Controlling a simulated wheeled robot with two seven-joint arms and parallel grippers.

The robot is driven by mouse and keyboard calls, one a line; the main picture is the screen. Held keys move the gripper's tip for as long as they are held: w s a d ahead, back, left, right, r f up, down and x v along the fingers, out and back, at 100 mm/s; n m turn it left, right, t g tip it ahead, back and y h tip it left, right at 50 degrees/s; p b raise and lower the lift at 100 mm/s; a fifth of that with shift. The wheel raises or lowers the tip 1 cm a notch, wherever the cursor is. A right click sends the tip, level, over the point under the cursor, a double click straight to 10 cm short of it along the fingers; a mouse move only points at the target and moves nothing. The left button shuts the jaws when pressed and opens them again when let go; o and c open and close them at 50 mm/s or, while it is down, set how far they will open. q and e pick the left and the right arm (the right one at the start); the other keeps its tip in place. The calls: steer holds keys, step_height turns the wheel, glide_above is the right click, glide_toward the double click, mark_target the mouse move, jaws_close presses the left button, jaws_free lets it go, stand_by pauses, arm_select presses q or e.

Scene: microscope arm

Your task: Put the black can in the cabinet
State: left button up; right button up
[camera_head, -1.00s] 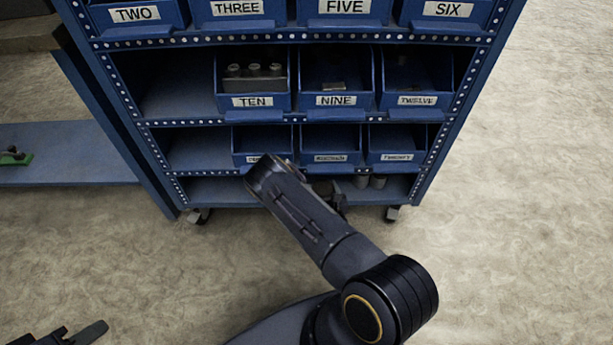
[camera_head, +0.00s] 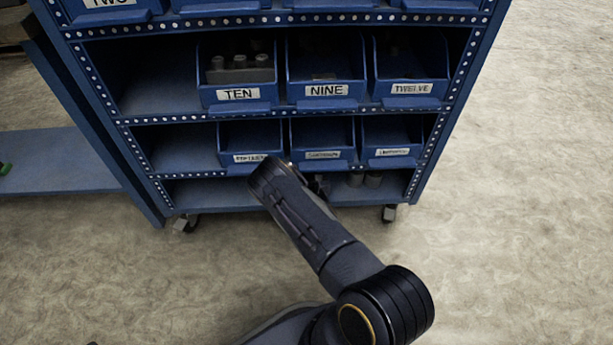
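The blue cabinet (camera_head: 300,118) stands ahead of me on wheels, with shelves and labelled bins. My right arm reaches from the bottom right to its lowest shelf. A small dark part of my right gripper (camera_head: 319,186) shows beside the arm link; its fingers are mostly hidden, so I cannot tell what it holds. I cannot make out a black can. Two greyish cylinders (camera_head: 373,179) stand on the lowest shelf, right of the arm. Only a dark sliver, perhaps my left gripper (camera_head: 92,343), shows at the bottom edge.
Bins fill much of the upper and middle shelves; bin TEN (camera_head: 238,92) holds several grey cylinders. The left part of the middle shelves is empty. A low blue shelf (camera_head: 65,160) is at the left. Bare floor (camera_head: 520,220) lies right of the cabinet.

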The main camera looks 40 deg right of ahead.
steer(key=o, duration=0.8)
steer(key=shift+f, duration=0.15)
steer(key=o, duration=0.4)
steer(key=shift+o, duration=0.2)
steer(key=shift+r, duration=0.3)
steer(key=p+v, duration=0.4)
steer(key=v, duration=0.8)
steer(key=shift+p, duration=0.4)
